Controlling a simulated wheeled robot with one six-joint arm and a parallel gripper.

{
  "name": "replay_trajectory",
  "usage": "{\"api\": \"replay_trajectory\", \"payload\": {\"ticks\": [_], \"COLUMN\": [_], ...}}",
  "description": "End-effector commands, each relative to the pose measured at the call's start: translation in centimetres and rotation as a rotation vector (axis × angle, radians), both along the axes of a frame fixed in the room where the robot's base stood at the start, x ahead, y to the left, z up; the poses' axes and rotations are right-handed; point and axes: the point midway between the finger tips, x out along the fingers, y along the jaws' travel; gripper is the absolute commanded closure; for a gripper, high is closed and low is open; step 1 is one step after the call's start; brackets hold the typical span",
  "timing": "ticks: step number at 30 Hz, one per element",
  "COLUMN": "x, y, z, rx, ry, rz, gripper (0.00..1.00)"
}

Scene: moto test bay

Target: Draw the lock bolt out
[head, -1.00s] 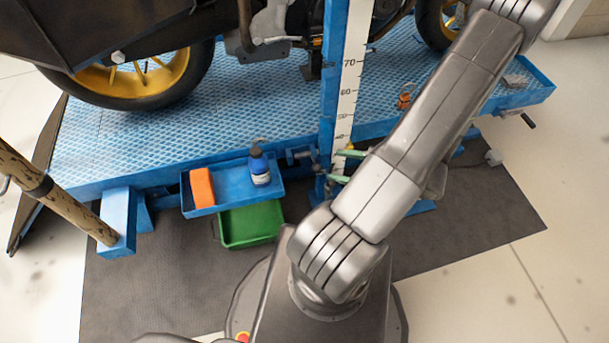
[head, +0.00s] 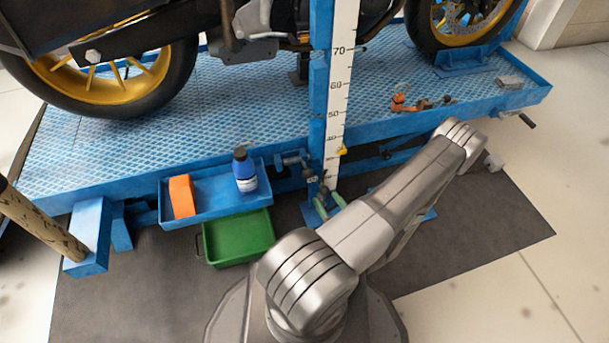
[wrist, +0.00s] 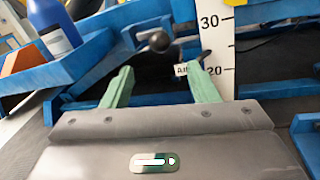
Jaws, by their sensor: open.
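The lock bolt appears as a dark round knob on a short rod (wrist: 158,41) in the wrist view, beside the blue post and its scale. It sits just beyond my green fingertips, roughly between them. My gripper (wrist: 161,80) is open, with nothing between its fingers. In the head view my gripper (head: 328,202) shows low by the foot of the post, partly hidden by my arm. A white tag (wrist: 181,70) with lettering is near the right fingertip, partly covered by it.
The white scale (head: 338,90) runs up the blue post. To the left, a blue tray (head: 217,203) holds a blue bottle (head: 244,172) and an orange block (head: 181,196). A green bin (head: 240,238) stands below. The motorcycle lift platform (head: 240,95) lies behind.

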Motion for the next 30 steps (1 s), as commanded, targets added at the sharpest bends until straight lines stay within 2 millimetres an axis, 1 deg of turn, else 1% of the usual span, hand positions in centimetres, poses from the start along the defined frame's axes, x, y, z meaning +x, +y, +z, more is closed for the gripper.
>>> {"api": "replay_trajectory", "payload": {"ticks": [8,21,27,30], "x": [3.0,8.9,10.8,11.3], "y": [1.8,5.1,6.2,6.4], "z": [0.0,0.0,0.0,0.1], "rx": [-0.002,-0.003,-0.003,-0.001], "ry": [-0.003,-0.003,-0.003,-0.003], "rz": [0.008,0.007,0.006,0.005], "gripper": [0.46,0.46,0.46,0.46]}}
